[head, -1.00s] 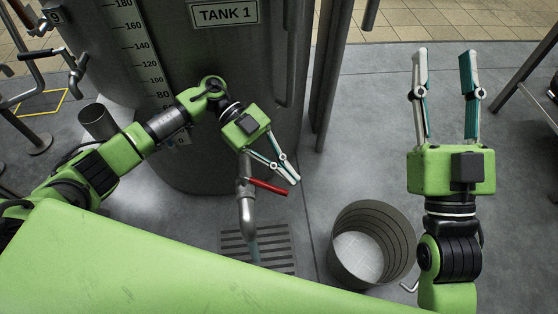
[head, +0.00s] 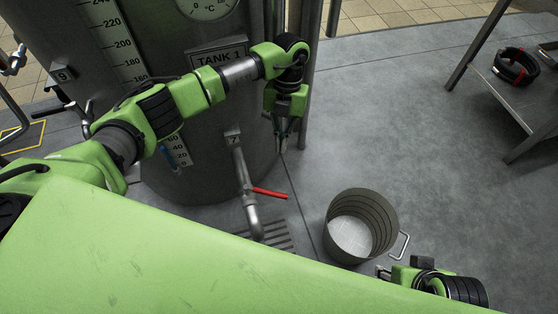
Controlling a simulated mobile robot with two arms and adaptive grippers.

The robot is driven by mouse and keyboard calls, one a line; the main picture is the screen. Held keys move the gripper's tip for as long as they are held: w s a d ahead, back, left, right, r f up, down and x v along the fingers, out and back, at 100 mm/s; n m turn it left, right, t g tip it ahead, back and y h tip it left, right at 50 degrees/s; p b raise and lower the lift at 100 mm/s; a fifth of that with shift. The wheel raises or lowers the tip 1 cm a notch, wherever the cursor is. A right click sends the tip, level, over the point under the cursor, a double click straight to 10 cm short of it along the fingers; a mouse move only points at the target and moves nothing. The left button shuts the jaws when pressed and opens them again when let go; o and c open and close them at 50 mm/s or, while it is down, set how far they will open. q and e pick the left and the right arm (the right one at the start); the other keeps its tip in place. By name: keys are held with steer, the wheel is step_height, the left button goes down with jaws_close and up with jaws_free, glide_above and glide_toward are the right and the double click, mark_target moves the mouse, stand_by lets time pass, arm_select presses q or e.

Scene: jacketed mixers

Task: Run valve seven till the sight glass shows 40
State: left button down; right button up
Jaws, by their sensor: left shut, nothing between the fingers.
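Valve seven has a red lever (head: 270,193) that points right, across its grey pipe. The pipe bends down into a spout (head: 252,218) over a floor grate. A tag reading 7 (head: 233,139) is above it on Tank 1. The sight glass (head: 170,158) shows blue low beside its scale, its top roughly near 40 but too small to read exactly. My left arm crosses the scale above it. My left gripper (head: 281,145) is shut and empty, pointing down above and right of the lever, apart from it. My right gripper (head: 382,271) is low right, its fingers mostly hidden.
An open grey bin (head: 361,226) with a wire handle stands on the floor right of the spout. A floor grate (head: 274,236) lies beneath the spout. A metal table (head: 500,95) stands far right with a dark coil on it. Floor between bin and table is clear.

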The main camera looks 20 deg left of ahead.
arm_select(q)
steer(key=s+f+b, duration=0.1)
steer(key=s+f, duration=0.5)
steer(key=f, duration=0.3)
steer(key=shift+s+d+f, duration=0.25)
steer(key=shift+s+f, duration=0.1)
arm_select(e)
steer(key=shift+w+f, duration=0.1)
steer(key=shift+f, duration=0.65)
arm_select(q)
steer(key=shift+a, duration=0.1)
arm_select(e)
steer(key=shift+r, duration=0.1)
